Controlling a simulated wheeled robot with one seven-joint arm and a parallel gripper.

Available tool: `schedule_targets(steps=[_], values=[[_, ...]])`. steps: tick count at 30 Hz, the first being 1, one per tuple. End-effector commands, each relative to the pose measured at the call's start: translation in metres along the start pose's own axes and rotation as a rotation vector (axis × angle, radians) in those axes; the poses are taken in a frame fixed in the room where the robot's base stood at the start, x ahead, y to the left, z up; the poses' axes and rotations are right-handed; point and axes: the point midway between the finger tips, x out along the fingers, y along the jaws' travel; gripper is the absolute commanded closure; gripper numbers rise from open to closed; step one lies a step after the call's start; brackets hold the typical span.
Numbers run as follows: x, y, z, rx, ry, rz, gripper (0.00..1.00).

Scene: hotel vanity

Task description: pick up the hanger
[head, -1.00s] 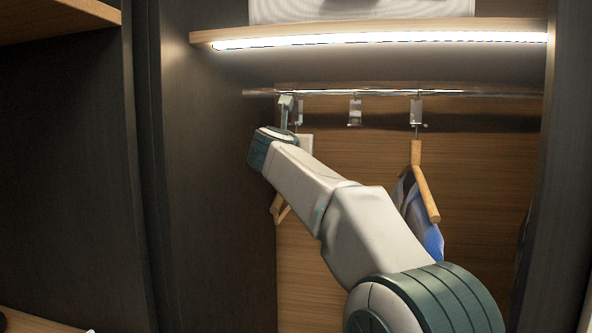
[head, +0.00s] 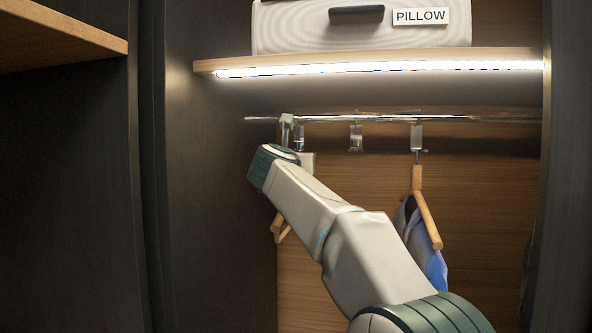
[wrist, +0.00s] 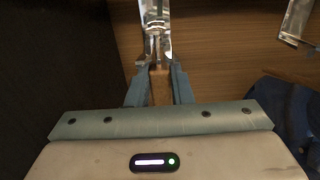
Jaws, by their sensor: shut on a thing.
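A wooden hanger (head: 279,229) hangs at the left end of the rail, mostly hidden behind my arm in the head view. In the wrist view my gripper (wrist: 158,72) is shut on the wooden neck of this hanger (wrist: 160,88), just below its metal hook piece (wrist: 155,25). A second wooden hanger (head: 427,217) with a blue and grey garment (head: 425,257) hangs further right.
The metal rail (head: 385,118) carries an empty clip-like holder (head: 356,137) in its middle. A lit shelf (head: 380,62) above holds a pale box (head: 300,28) labelled PILLOW. A dark side wall (head: 215,190) stands close to the left of my gripper.

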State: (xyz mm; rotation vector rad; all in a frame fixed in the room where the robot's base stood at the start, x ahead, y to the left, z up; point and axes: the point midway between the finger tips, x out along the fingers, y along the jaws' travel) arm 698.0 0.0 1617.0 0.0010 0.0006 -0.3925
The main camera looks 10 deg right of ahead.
Motion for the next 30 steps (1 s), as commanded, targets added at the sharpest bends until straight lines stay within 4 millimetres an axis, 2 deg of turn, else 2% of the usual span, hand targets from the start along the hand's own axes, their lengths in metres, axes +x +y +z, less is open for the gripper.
schedule_targets(steps=[8, 15, 18, 24, 30], values=[[-0.060, 0.000, -0.004, 0.000, -0.005, 0.002, 1.00], [-0.126, 0.000, -0.004, 0.000, -0.004, 0.002, 1.00], [-0.147, 0.001, -0.003, 0.000, -0.003, 0.003, 1.00], [-0.172, 0.001, -0.002, -0.001, -0.002, 0.002, 1.00], [-0.178, 0.000, -0.002, -0.001, 0.000, 0.000, 1.00]])
